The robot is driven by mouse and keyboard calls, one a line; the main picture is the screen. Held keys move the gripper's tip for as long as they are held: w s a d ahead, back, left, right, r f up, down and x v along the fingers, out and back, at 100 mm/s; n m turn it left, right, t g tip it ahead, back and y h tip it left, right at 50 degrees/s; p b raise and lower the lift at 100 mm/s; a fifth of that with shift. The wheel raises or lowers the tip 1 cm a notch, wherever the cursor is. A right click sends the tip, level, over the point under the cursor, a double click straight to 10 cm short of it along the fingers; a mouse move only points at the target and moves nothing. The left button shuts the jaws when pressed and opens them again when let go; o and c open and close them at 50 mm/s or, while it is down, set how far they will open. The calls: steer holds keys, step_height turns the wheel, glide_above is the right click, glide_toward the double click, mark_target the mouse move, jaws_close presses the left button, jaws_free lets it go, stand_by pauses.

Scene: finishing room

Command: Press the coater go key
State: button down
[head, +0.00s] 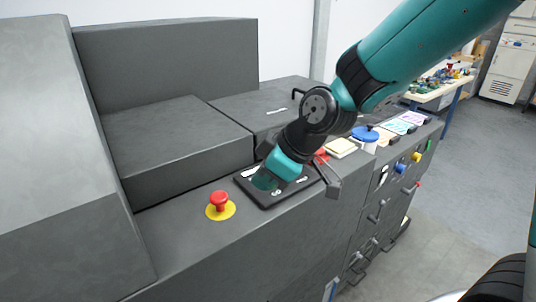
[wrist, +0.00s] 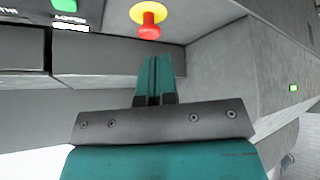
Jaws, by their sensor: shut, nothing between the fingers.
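The coater's black key panel (head: 268,202) lies on the grey machine top, with white labels on it. In the wrist view a green key (wrist: 65,5) with a white label below it shows at the top left, cut off by the frame edge. I cannot read the label. My gripper (head: 264,183) is over the panel in the head view and hides most of its keys. In the wrist view its teal fingers (wrist: 154,62) are shut together and empty, to the right of the green key. I cannot tell whether the fingertips touch anything.
A red stop button (head: 219,199) on a yellow base stands left of the panel; it also shows in the wrist view (wrist: 149,28). Grey machine blocks (head: 170,145) rise behind. A blue-lidded container (head: 365,134) and coloured cards (head: 402,124) lie to the right.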

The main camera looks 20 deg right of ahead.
steer(key=w+d+r+n+t+h+p, duration=0.1)
steer(key=w+d+n+t+p, duration=0.2)
steer(key=w, duration=0.8)
steer(key=d+p, duration=0.2)
steer(key=p, duration=0.1)
steer(key=shift+w+n+t, duration=0.3)
steer(key=shift+w, duration=0.1)
steer(key=shift+a, duration=0.1)
step_height(320, 180, down, 8)
steer(key=b, duration=0.4)
steer(key=shift+r, duration=0.1)
steer(key=shift+f+b, duration=0.4)
steer(key=shift+b, duration=0.3)
steer(key=shift+f, duration=0.1)
steer(key=shift+f+b, duration=0.35)
steer(key=shift+b, duration=0.3)
